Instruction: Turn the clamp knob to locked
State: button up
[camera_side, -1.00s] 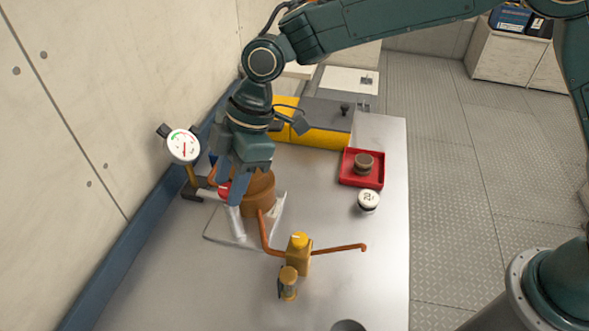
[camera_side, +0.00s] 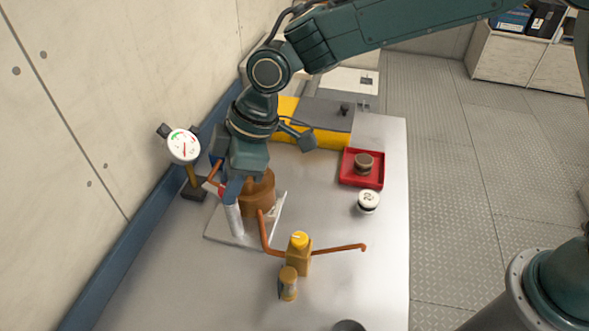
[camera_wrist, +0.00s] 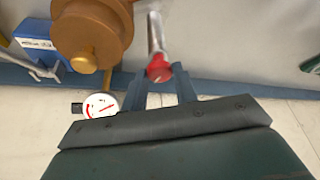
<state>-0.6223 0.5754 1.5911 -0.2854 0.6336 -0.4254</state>
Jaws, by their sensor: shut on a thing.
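The clamp knob (camera_wrist: 158,69) is a red cap with a pale mark, on top of a silver post (camera_wrist: 155,32). In the side view the post (camera_side: 234,219) stands upright on a pale plate (camera_side: 272,228), in front of a round brown housing. My gripper (camera_wrist: 160,76) comes down over the knob, with one blue-grey finger on each side, shut on it. In the side view my gripper (camera_side: 232,188) is at the top of the post. It hides most of the knob there, and a red and white part shows just left of the fingers.
A white gauge (camera_side: 183,146) stands by the wall at left. The brown housing (camera_side: 259,197) is close beside my gripper. A copper pipe with a yellow-topped valve (camera_side: 299,254) lies in front. A red tray (camera_side: 360,181) and white round piece (camera_side: 368,201) are at right.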

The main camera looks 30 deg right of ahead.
jog(key=m, duration=0.2)
jog(key=m+t, duration=0.1)
jog(key=shift+s+a+r+m+h, duration=0.1)
jog(key=shift+s+m+h, duration=0.05)
jog(key=shift+m+h, duration=0.2)
jog(key=m+t+h, duration=0.1)
jog(key=m, duration=0.2)
jog(key=shift+s+a+m, duration=0.1)
jog(key=shift+a+m, duration=0.05)
jog(key=shift+m, duration=0.2)
jog(key=m+h, duration=0.1)
jog(key=m, duration=0.2)
jog(key=m+t+h, duration=0.1)
jog(key=m, duration=0.2)
jog(key=shift+a+m, duration=0.2)
jog(key=shift+m, duration=0.1)
jog(key=shift+h, duration=0.25)
jog(key=o, duration=1)
jog(key=shift+s+r, duration=0.1)
jog(key=v, duration=1.3)
jog(key=shift+s+d+r, duration=0.1)
jog(key=shift+s+r, duration=0.05)
jog(key=shift+r, duration=0.05)
